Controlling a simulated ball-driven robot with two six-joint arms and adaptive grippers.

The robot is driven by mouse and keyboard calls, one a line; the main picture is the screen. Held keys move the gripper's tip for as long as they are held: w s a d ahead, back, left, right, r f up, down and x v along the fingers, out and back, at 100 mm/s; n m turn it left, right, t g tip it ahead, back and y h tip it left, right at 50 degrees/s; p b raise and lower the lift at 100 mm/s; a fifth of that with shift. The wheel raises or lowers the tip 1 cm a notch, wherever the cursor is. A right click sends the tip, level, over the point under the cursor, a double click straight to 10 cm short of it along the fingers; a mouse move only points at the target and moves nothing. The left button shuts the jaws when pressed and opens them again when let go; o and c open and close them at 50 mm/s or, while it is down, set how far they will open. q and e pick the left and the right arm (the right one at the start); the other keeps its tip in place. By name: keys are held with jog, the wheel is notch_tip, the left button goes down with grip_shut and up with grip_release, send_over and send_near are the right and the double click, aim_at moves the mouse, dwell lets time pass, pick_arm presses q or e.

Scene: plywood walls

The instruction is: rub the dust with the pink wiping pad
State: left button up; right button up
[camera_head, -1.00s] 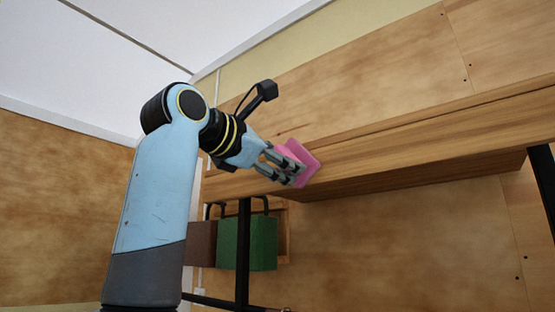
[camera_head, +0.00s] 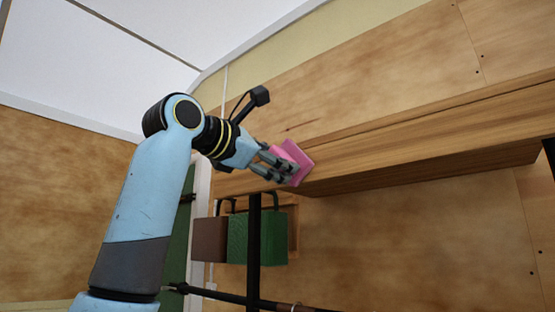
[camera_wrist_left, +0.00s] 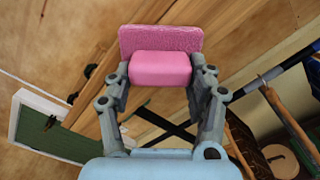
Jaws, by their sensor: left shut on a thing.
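I cannot tell whether the pad touches the wood. A small dark reddish streak (camera_head: 300,127) shows on the wood behind the pad; I cannot tell whether it is the dust. My right gripper is out of view.
A green bag (camera_head: 258,238) and a brown bag (camera_head: 210,238) hang below the tabletop. A black post (camera_head: 254,250) stands in front of them.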

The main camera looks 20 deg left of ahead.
aim_at(302, 160)
pick_arm(q)
jog(key=shift+s+d, duration=0.25)
jog(key=shift+d, duration=0.4)
jog(key=shift+s+d, duration=0.2)
jog(key=shift+d, duration=0.45)
jog(key=shift+s+d, duration=0.25)
jog(key=shift+d, duration=0.4)
jog(key=shift+s+a, duration=0.1)
jog(key=shift+v, duration=2.7)
jog(key=v, duration=0.3)
